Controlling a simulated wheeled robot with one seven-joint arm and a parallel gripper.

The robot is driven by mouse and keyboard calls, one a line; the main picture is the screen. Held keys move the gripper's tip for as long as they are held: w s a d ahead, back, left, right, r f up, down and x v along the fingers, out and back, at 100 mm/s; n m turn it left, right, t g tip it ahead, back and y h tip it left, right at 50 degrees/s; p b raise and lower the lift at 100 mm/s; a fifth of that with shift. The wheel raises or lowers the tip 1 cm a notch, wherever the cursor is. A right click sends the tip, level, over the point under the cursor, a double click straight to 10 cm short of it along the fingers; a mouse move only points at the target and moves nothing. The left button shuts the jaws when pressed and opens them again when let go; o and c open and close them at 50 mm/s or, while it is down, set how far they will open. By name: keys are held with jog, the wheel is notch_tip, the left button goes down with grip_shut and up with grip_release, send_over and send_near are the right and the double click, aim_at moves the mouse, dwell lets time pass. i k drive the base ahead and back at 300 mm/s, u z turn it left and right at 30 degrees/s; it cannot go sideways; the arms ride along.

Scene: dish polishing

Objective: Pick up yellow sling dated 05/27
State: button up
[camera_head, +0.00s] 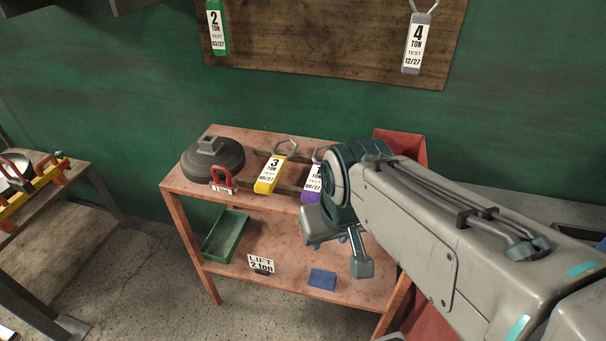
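The yellow sling (270,174) lies on the top shelf of the reddish table, left of my arm. Its white label reads 3 TON TEST, with a date ending in 27; the date's first digits are too small to read surely. Its metal ring points to the back. My gripper (337,252) is in front of the table's top shelf, to the right of and nearer than the yellow sling. Its two fingers appear apart, with nothing seen between them. It does not touch the sling.
A purple sling (312,182) lies right of the yellow one, partly hidden by my arm. A dark round weight (212,160) with a red shackle (222,181) in front sits left. Below are a green tray (226,236), a lift sign (261,264) and a blue block (322,279).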

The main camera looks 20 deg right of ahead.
aim_at(266, 183)
jog(key=z, duration=0.15)
jog(key=i, duration=0.95)
jog(key=z, duration=0.2)
